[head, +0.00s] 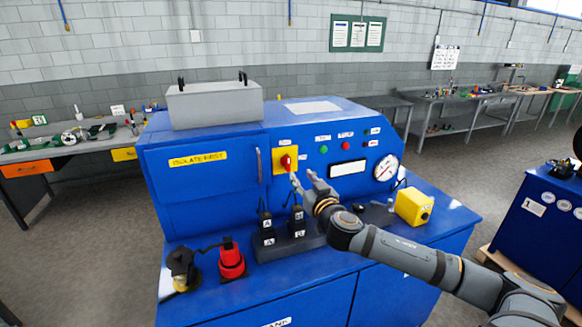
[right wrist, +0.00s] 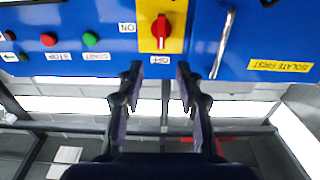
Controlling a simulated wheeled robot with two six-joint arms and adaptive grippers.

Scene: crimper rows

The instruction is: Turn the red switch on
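The red switch (head: 288,162) is a rotary knob on a yellow plate (head: 278,167) on the blue machine's front panel. It shows upside down at the top of the right wrist view (right wrist: 161,29). Its handle stands vertical, in line with the OFF label (right wrist: 160,60); the ON label (right wrist: 127,28) is at the plate's side. My right gripper (head: 302,179) is just in front of and slightly below the switch. In the right wrist view its two fingers (right wrist: 158,74) are spread apart, with nothing between them and the switch beyond their tips. My left gripper is not in view.
Green (head: 323,150) and red (head: 346,148) buttons and a round gauge (head: 386,167) are right of the switch. A door handle (head: 259,165) is close on its left. Black plugs (head: 297,224), a red connector (head: 231,262) and a yellow box (head: 414,206) stand on the ledge below.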

